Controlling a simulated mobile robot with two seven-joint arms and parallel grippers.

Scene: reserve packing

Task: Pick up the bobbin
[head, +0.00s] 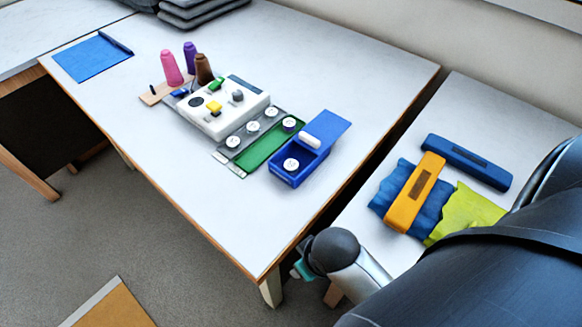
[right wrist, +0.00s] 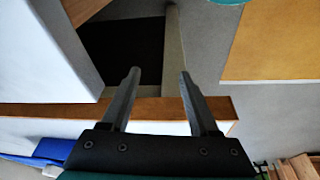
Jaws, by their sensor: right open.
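Several small white round pieces that look like bobbins are on the table in the head view. A row of them, one of which is this bobbin (head: 253,126), sits on a grey strip beside a green tray (head: 262,150). Another white round piece (head: 291,164) lies inside an open blue box (head: 285,181). A white cylinder (head: 310,141) lies on its side at the box's lid side. My right gripper (right wrist: 160,75) is open and empty in the right wrist view, pointing toward the floor, well away from these pieces. My left gripper is not in view.
A white machine-like box (head: 222,108) and pink (head: 171,68), purple and brown cones stand behind the strip. A blue mat (head: 92,58) lies far left. A side table holds an orange block (head: 414,193), a blue block (head: 467,163) and cloths. The table's right part is clear.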

